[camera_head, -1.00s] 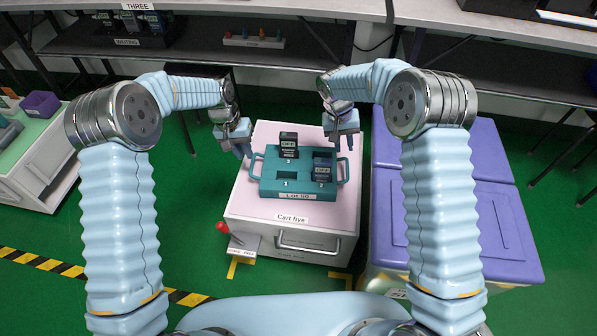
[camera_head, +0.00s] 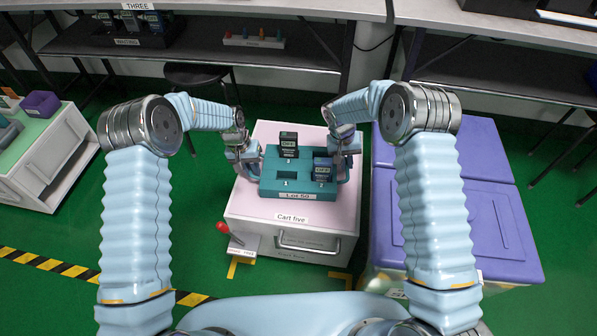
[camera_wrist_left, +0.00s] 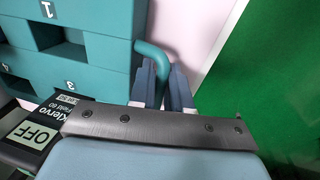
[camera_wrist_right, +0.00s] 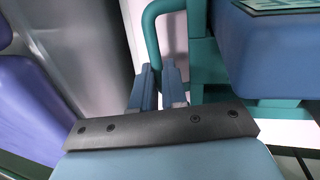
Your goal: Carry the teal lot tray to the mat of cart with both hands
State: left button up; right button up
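The teal lot tray (camera_head: 258,186), labelled Lot 50, lies on the pink mat (camera_head: 247,205) of the cart marked Cart five (camera_head: 300,240). It holds two dark testers reading OFF, one at the back (camera_head: 288,146) and one at the front right (camera_head: 323,172); the front left slot is empty. My left gripper (camera_head: 250,165) is at the tray's left handle, which passes between its closed-in fingers in the left wrist view (camera_wrist_left: 163,80). My right gripper (camera_head: 343,160) is likewise on the right handle (camera_wrist_right: 150,35), its fingers close around the bar.
A white cart with a pale green mat (camera_head: 38,135) stands at the left, holding a purple bin (camera_head: 40,104). Purple-lidded containers (camera_head: 470,215) stand close to the right of Cart five. Shelved benches and a dark stool (camera_head: 198,75) are behind. Green floor is clear between the carts.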

pick_arm(q)
grip_shut()
pick_arm(e)
grip_shut()
pick_arm(q)
jog(key=shift+r, duration=0.1)
pick_arm(e)
jog(key=shift+r, duration=0.1)
dwell(0.7)
